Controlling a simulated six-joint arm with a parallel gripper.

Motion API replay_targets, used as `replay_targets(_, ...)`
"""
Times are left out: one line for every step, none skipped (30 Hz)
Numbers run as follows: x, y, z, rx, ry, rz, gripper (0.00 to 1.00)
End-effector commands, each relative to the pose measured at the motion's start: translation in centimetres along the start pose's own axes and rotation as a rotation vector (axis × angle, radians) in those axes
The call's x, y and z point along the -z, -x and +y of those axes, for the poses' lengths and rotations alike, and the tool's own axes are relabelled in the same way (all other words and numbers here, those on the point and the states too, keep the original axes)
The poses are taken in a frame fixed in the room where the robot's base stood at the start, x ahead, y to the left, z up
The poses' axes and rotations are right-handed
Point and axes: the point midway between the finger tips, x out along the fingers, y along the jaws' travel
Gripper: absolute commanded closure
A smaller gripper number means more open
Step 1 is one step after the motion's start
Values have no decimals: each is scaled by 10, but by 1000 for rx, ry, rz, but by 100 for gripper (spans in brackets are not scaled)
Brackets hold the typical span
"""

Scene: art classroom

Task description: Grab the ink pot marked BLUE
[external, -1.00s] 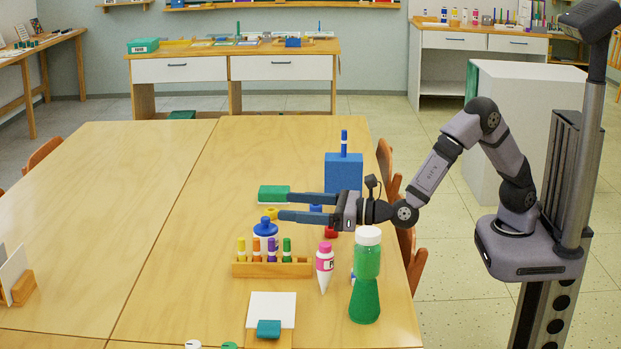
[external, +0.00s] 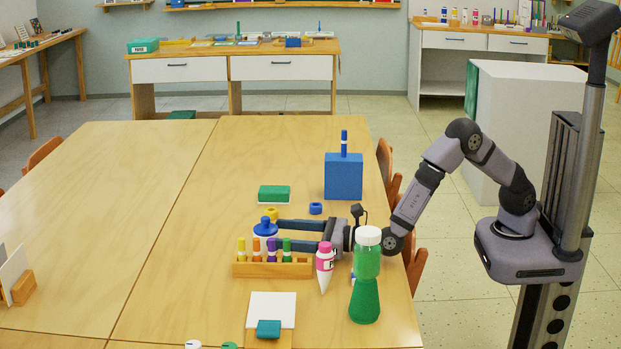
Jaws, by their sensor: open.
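A round blue pot with a blue cap and a pale label band (external: 265,228) stands on the table behind the marker rack. The label is too small to read. My gripper (external: 279,235) is open and low over the table, pointing left. Its two fingers reach toward the pot's right side, with the tips close to it. I cannot tell whether they touch it or are around it. The gap between the fingers looks empty.
A wooden rack of markers (external: 272,269) stands just in front of the pot. A pink-capped tube (external: 324,267) and a green hourglass-shaped bottle (external: 366,280) stand near my gripper. The left table is mostly clear.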

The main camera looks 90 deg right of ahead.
Motion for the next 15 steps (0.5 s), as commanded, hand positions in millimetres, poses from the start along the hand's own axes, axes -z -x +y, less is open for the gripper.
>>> replay_targets(0,-4,0,1,0,0,32)
replay_targets(0,-7,0,1,0,0,32)
replay_targets(0,-11,0,2,-1,-1,32)
replay_targets(0,-15,-1,2,0,0,32)
replay_targets(0,-19,-1,2,-1,-1,32)
replay_targets(0,-24,-1,2,0,0,32)
replay_targets(0,-27,-1,1,-1,-1,32)
replay_targets(0,-30,-1,1,0,0,32)
replay_targets(0,-34,0,1,0,0,32)
replay_targets(0,-37,0,1,0,0,32)
replay_targets(0,-40,0,1,0,0,32)
replay_targets(0,-42,-1,1,0,0,32)
replay_targets(0,-44,-1,1,0,0,32)
replay_targets(0,-45,-1,1,0,0,32)
replay_targets(0,-46,-1,1,0,0,32)
